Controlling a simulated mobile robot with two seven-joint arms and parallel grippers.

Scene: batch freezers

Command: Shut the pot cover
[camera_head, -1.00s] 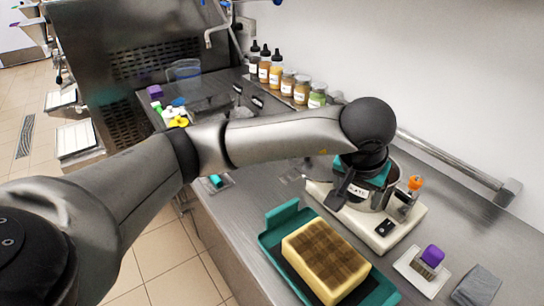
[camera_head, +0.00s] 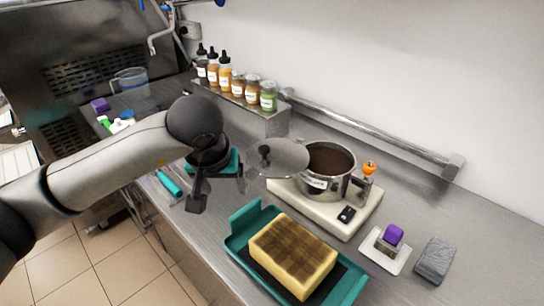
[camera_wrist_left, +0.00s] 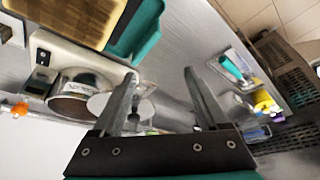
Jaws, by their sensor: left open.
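The steel pot (camera_head: 325,180) stands on a cream base (camera_head: 360,212) and is uncovered, with dark brown contents visible. Its clear round cover (camera_head: 288,153) with a black knob (camera_head: 264,152) is swung out to the pot's left. The pot (camera_wrist_left: 72,107) and the cover (camera_wrist_left: 103,108) also show in the left wrist view. My left gripper (camera_head: 220,190) is open and empty, left of the cover in the head view. In the left wrist view its fingers (camera_wrist_left: 160,75) are spread, with the knob partly seen beyond them. My right gripper is not in view.
A teal tray (camera_head: 240,245) with a yellow-and-brown block (camera_head: 293,256) lies in front of the base. An orange-topped item (camera_head: 369,170) is beside the pot. Bottles and jars (camera_head: 238,86) stand on a shelf behind. A purple-topped item (camera_head: 393,235) and grey block (camera_head: 434,261) are at right.

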